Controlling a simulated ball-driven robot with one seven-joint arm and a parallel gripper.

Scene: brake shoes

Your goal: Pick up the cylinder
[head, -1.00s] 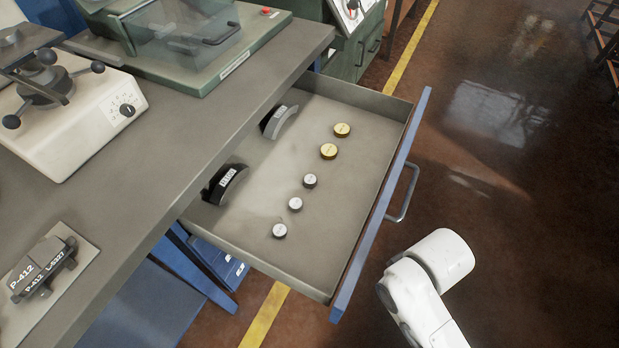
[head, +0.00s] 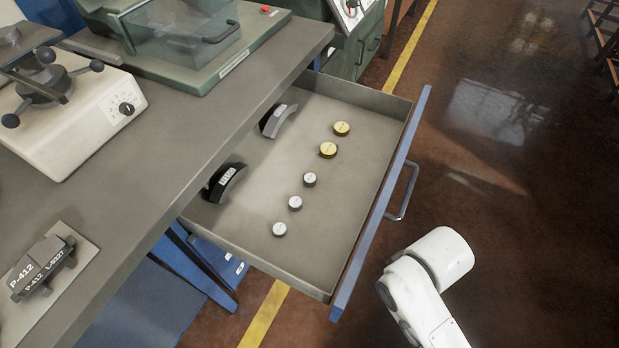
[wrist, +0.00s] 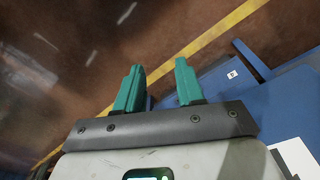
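Several short cylinders stand in a row inside the open drawer (head: 262,245) in the head view. Two are brass-coloured, a far one (head: 342,129) and a nearer one (head: 328,150). The smaller silver ones are at the near end, among them one (head: 309,180) beside the brass pair and the nearest one (head: 279,229). My gripper (wrist: 158,82) shows in the wrist view with two green fingers apart and nothing between them. It points toward the floor and a blue cabinet, and no cylinder is in that view. In the head view only my white arm shows, right of the drawer.
Two dark curved brake shoes (head: 225,183) (head: 277,121) lie along the drawer's left side. The drawer's blue front (head: 385,200) and handle (head: 404,192) face the open floor. A grey worktop (head: 165,125) overhangs on the left, with a white machine (head: 85,120) and a labelled block (head: 42,268).

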